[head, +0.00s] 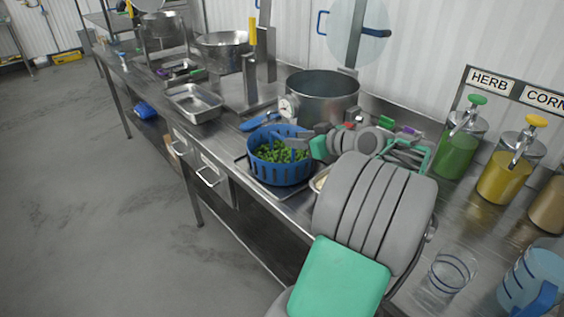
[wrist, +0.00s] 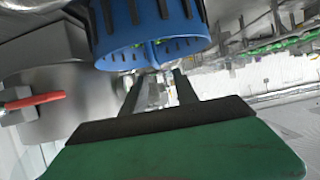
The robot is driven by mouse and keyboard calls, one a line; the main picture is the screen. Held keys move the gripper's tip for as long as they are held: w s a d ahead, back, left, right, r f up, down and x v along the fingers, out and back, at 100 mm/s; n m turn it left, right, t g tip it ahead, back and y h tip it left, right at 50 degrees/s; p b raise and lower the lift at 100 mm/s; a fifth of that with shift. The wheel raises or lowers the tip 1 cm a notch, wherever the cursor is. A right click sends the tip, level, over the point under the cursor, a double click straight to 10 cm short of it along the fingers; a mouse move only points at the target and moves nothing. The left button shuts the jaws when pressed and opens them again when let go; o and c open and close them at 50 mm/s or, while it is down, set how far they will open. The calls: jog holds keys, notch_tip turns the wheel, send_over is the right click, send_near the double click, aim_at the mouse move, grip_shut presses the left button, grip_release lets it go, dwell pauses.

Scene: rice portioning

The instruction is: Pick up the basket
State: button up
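The blue slotted basket (head: 281,174) holds chopped green leaves (head: 280,152) and stands upright on a flat metal tray (head: 250,182) on the steel counter. In the wrist view the basket (wrist: 150,30) fills the top middle, just beyond the fingertips. My gripper (head: 298,148) reaches in from the right, with its tips at the basket's right rim. In the wrist view my gripper (wrist: 157,82) has two dark fingers standing apart with a gap between them. I cannot tell whether a finger touches the rim.
A large steel pot (head: 322,97) stands right behind the basket. A steel pan (head: 195,103) lies to the left. Herb and yellow pump dispensers (head: 458,145) stand at the right, with a clear glass (head: 450,272) and a blue-handled jug (head: 532,285) nearer. Open floor lies to the left.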

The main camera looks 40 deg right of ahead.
aim_at(283, 138)
jog(key=x, duration=0.2)
jog(key=p+x, duration=0.1)
jog(key=x, duration=0.4)
jog(key=shift+w+d+f+p, duration=0.15)
jog(key=shift+d+f+p, duration=0.15)
jog(key=shift+f, duration=0.1)
grip_shut()
dwell(0.8)
jog(key=shift+r, duration=0.15)
